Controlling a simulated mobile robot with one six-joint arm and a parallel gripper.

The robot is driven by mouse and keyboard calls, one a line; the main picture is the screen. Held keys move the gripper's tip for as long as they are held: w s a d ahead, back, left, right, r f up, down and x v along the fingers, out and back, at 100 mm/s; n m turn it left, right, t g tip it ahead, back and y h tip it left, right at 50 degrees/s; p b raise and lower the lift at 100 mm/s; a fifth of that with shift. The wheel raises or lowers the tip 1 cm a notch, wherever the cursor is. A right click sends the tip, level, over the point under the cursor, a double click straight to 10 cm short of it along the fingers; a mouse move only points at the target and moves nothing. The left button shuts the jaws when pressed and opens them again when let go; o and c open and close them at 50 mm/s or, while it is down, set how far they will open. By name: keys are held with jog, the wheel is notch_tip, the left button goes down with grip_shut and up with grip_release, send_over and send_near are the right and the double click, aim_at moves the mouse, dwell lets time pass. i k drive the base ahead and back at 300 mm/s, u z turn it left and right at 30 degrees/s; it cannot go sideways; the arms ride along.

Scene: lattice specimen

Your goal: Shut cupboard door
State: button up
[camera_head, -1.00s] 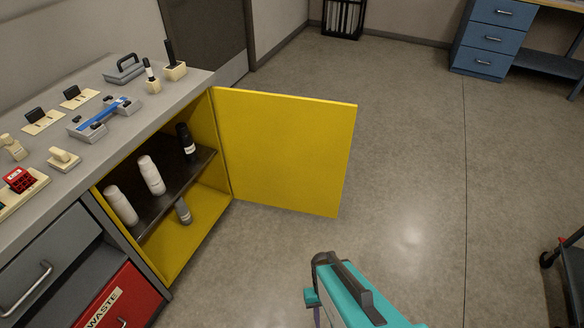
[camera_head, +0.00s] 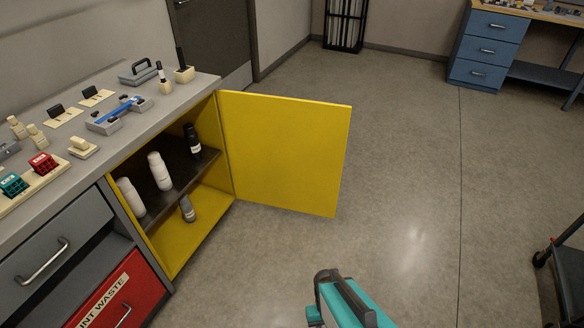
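The yellow cupboard door (camera_head: 284,152) stands wide open, swung out to the right from its hinge on the cupboard's far side. The yellow cupboard (camera_head: 196,238) is open under the grey counter. Inside it, white bottles (camera_head: 159,171) and a black bottle (camera_head: 192,140) stand on a dark shelf, and a grey bottle (camera_head: 187,208) is on the yellow floor below. Part of my teal and dark grey arm shows at the bottom centre, in front of the door and apart from it in the picture. My gripper's fingertips cannot be made out.
The counter (camera_head: 150,120) holds small tools and blocks. Left of the cupboard are a grey drawer (camera_head: 50,250) and a red waste drawer (camera_head: 118,300). The floor (camera_head: 400,180) right of the door is clear. Blue drawers (camera_head: 487,48) stand far back, and a dark cart (camera_head: 565,265) is at right.

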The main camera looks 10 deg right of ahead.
aim_at(288, 153)
jog(key=z, duration=0.05)
jog(key=k, duration=0.15)
jog(key=u, duration=0.25)
jog(key=i, duration=0.9)
jog(key=u, duration=0.25)
jog(key=k, duration=0.15)
jog(key=u, duration=0.8)
